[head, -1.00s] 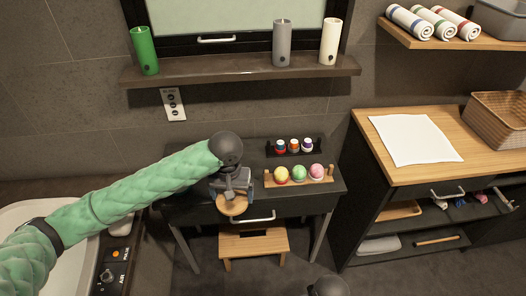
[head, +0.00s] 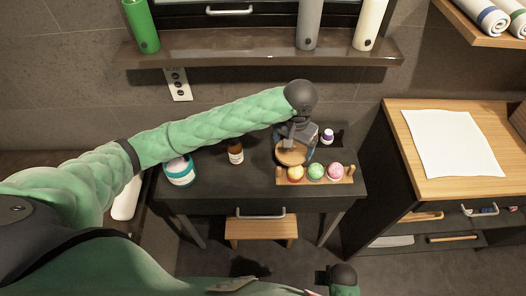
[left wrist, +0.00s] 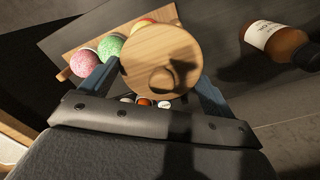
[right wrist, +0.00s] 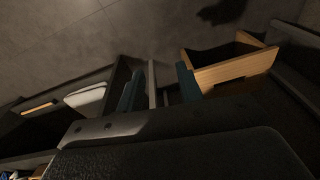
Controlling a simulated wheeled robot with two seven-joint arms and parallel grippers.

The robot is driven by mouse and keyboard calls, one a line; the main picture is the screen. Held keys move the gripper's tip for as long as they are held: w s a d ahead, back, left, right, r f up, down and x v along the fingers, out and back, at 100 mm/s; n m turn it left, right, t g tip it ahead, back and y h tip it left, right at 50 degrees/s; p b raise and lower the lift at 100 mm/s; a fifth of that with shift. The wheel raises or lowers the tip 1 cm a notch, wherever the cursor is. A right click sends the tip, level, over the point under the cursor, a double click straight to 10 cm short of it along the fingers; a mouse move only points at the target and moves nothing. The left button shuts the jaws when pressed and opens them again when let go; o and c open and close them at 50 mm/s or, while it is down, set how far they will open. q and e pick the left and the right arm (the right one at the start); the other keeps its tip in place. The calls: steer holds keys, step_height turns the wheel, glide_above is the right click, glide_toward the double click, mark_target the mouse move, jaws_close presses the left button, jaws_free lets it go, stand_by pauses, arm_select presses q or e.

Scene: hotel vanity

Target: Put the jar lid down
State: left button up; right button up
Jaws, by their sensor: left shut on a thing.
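The jar lid (head: 292,154) is a round, light wooden disc. My left gripper (head: 294,139) is shut on it above the dark vanity table (head: 215,200), close to the left end of the ball tray. In the left wrist view the lid (left wrist: 160,58) sits between the two blue fingers (left wrist: 157,82); whether it touches anything below cannot be told. My right gripper (right wrist: 160,85) is open and empty, low in front of the table.
A wooden tray (head: 347,180) holds yellow, green and pink balls. A brown bottle (head: 236,152) stands between jar and lid. A small purple-capped bottle (head: 327,136) shows behind the balls. The table's front middle is clear. A wooden stool (head: 262,229) stands below.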

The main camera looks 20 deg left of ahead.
arm_select(q)
steer(key=p, duration=0.3)
glide_above(261, 155)
step_height(261, 155, down, 7)
steer(key=shift+r, duration=0.1)
steer(key=shift+f+p, duration=0.8)
steer(key=shift+f, duration=1.2)
arm_select(e)
steer(key=s+d+f, duration=0.1)
steer(key=f, duration=0.6)
steer(key=s+d+f, duration=0.2)
steer(key=f, duration=0.5)
steer(key=shift+s, duration=0.15)
arm_select(q)
steer(key=shift+f, duration=0.1)
arm_select(e)
steer(key=shift+f, duration=0.1)
arm_select(q)
steer(key=o, duration=0.7)
arm_select(e)
steer(key=shift+f, duration=0.1)
arm_select(q)
steer(key=shift+o, duration=0.2)
